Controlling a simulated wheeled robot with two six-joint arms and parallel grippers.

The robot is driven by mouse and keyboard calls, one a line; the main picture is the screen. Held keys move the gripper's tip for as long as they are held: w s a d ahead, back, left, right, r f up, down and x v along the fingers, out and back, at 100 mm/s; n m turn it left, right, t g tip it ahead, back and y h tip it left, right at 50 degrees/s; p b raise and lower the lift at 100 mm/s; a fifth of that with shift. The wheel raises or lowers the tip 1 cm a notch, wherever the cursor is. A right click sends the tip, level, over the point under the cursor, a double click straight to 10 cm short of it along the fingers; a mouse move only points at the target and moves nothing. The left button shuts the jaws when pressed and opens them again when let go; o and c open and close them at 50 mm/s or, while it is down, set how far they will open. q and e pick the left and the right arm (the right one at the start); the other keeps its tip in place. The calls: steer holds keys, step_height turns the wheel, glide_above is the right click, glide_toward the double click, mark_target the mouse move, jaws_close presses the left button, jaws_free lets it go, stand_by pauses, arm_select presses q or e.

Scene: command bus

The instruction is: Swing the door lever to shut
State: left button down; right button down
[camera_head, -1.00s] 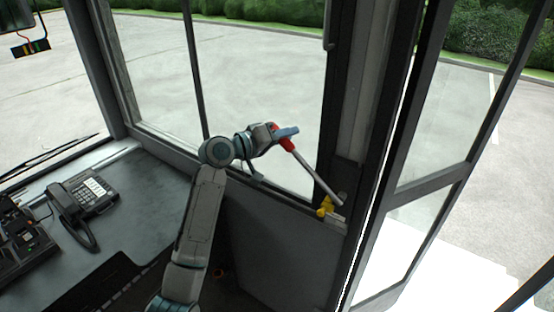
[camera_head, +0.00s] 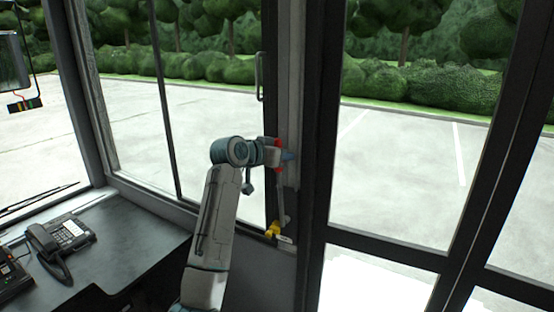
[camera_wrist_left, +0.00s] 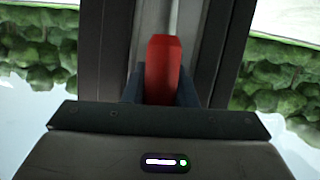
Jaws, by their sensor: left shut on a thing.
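The door lever is a grey rod with a red handle (camera_head: 278,150) at its top and a yellow part (camera_head: 273,230) at its base. It stands nearly upright against the dark door post. My left gripper (camera_head: 281,155) is shut on the red handle. In the left wrist view the red handle (camera_wrist_left: 163,70) sits between the two fingers of my left gripper (camera_wrist_left: 160,92), with the grey rod running away from it. The glazed door (camera_head: 400,252) to the right of the post shows its panes and dark frame. My right gripper is not in view.
A dark dashboard with a desk phone (camera_head: 62,238) lies at the lower left. A side window with a vertical grab handle (camera_head: 260,76) is behind my arm. The dark post (camera_head: 318,120) stands close beside my gripper.

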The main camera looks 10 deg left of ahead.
arm_select(q)
steer(key=shift+s+d+f+m+y, duration=0.1)
steer(key=shift+s+d+m+y, duration=0.1)
steer(key=shift+d, duration=0.2)
steer(key=shift+s+d+f+m+y, duration=0.1)
steer(key=shift+d+m, duration=0.1)
steer(key=shift+d, duration=0.2)
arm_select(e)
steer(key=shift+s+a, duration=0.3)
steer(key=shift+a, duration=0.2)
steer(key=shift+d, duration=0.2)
arm_select(q)
steer(key=c, duration=1.4)
jaws_free()
steer(key=shift+o, duration=1.2)
steer(key=shift+d, duration=0.15)
steer(key=shift+s+d+r, duration=0.1)
steer(key=shift+r, duration=0.05)
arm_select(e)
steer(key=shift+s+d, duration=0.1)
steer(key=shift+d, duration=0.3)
